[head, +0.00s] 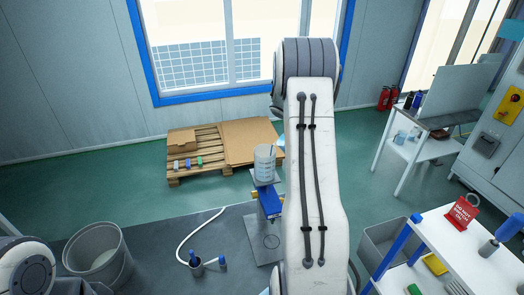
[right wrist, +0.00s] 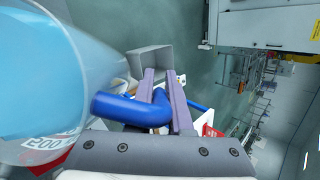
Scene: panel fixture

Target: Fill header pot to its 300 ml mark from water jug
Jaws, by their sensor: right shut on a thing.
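The header pot (head: 265,162), a clear graduated vessel, stands upright on a blue stand (head: 270,202) in the head view, left of my right arm. Its level cannot be read. In the right wrist view my right gripper (right wrist: 160,74) is shut on the blue handle (right wrist: 122,108) of the water jug (right wrist: 40,75). My right gripper and the jug are hidden in the head view. My left gripper is out of view; only part of that arm shows at the lower left.
A grey bucket (head: 98,252) stands at the lower left. A white hose (head: 190,232) runs near a small blue-topped cup (head: 196,262). A pallet with cardboard (head: 250,141) lies behind the pot. A white shelf (head: 455,255) with a red sign (head: 462,213) stands right.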

